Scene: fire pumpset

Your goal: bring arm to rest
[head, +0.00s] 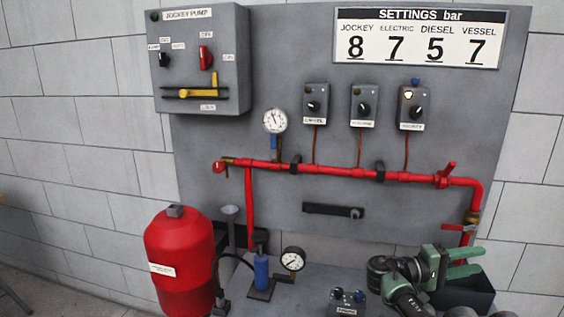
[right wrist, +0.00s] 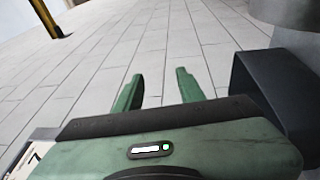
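My right gripper (head: 464,262) is at the lower right of the head view, in front of the wall panel, with its two green fingers pointing right. The fingers are apart with nothing between them. In the right wrist view the same gripper (right wrist: 160,90) is open and empty, with bare tiled floor beyond the fingertips. A dark open box (head: 475,292) is below and behind the fingers; it also shows in the right wrist view (right wrist: 275,95) to the right of them. I cannot tell how close they are. My left gripper is not in view.
A red pipe (head: 340,171) crosses the grey panel (head: 290,60) and bends down at the right near my arm. A red vessel (head: 180,255), a blue hand pump (head: 261,270) and a gauge (head: 292,259) stand lower left. The floor (right wrist: 130,45) is open.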

